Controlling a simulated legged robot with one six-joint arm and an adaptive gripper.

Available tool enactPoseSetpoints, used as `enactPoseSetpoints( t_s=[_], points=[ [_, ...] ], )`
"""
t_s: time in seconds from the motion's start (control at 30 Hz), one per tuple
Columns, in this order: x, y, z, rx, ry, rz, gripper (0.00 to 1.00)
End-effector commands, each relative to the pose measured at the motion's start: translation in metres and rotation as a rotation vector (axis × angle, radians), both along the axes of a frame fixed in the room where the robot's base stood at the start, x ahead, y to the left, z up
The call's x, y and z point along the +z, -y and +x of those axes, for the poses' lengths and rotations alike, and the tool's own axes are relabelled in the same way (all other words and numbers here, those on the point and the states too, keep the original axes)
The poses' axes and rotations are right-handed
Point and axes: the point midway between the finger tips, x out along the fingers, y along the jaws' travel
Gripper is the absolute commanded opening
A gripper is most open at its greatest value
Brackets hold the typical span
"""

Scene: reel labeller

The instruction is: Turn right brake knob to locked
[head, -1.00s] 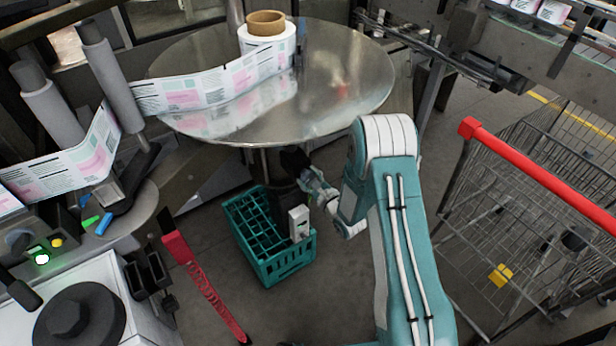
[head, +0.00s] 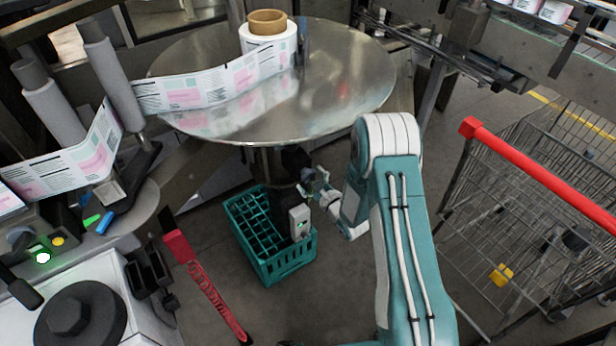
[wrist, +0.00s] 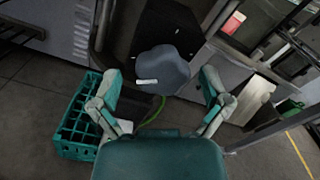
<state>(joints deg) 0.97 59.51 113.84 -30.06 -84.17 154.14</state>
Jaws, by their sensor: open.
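In the wrist view a grey-blue lobed knob (wrist: 163,72) with a white pointer mark sits on a dark housing (wrist: 165,30). My gripper (wrist: 160,90) is open, its two teal and white fingers spread left and right of the knob. The knob lies ahead, between the fingertips or just beyond them; I cannot tell whether they touch it.
A teal crate (head: 270,262) stands on the floor beneath the gripper. A label reel (head: 267,40) sits on the metal table. A wire cart with a red handle (head: 540,165) is at right. A green cable (wrist: 152,112) hangs below the knob.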

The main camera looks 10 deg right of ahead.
Motion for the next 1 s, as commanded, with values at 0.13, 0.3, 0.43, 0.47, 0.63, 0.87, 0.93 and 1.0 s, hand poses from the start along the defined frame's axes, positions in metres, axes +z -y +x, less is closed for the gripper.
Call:
enactPoseSetpoints(
  t_s=[0.13,0.3,0.43,0.47,0.63,0.87,0.93,1.0],
  points=[
    [0.0,0.014,-0.024,-0.005,-0.003,0.002,0.97],
    [-0.001,0.032,-0.056,-0.004,-0.004,0.001,0.97],
    [-0.001,0.043,-0.077,-0.004,-0.004,0.001,0.97],
    [-0.001,0.045,-0.081,-0.003,-0.004,0.001,0.97],
    [-0.001,0.052,-0.095,-0.001,-0.004,0.0,0.97],
    [-0.001,0.053,-0.098,0.0,-0.002,0.001,0.97],
    [-0.001,0.053,-0.098,0.0,-0.002,0.001,0.97],
    [-0.001,0.053,-0.097,0.0,-0.002,0.001,0.97]
  ],
)
